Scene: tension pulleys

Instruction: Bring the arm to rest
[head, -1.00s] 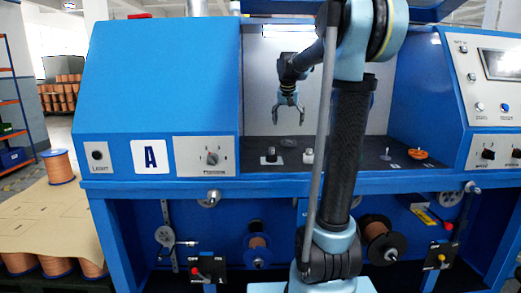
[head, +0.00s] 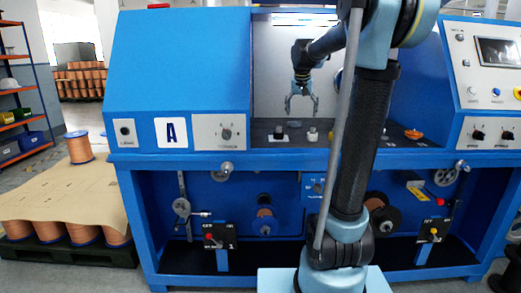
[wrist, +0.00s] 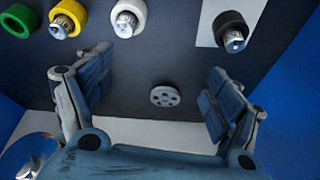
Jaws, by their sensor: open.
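My gripper (head: 301,105) hangs open and empty, fingers down, in front of the light back panel of the machine's recess. In the wrist view my gripper (wrist: 152,98) shows its two padded fingers spread wide with nothing between them. Below and beyond them, a grey pulley wheel (wrist: 165,96) lies flat on the dark shelf, apart from the fingers. My arm rises from its base in front of the machine and reaches over into the recess.
The shelf carries a yellow ring (wrist: 68,16), a white ring (wrist: 128,17), a green ring (wrist: 18,20) and a dark post (wrist: 232,38). An orange piece (head: 413,134) sits at the right. Blue machine housing (head: 180,70) walls the recess. A pallet of spools stands left.

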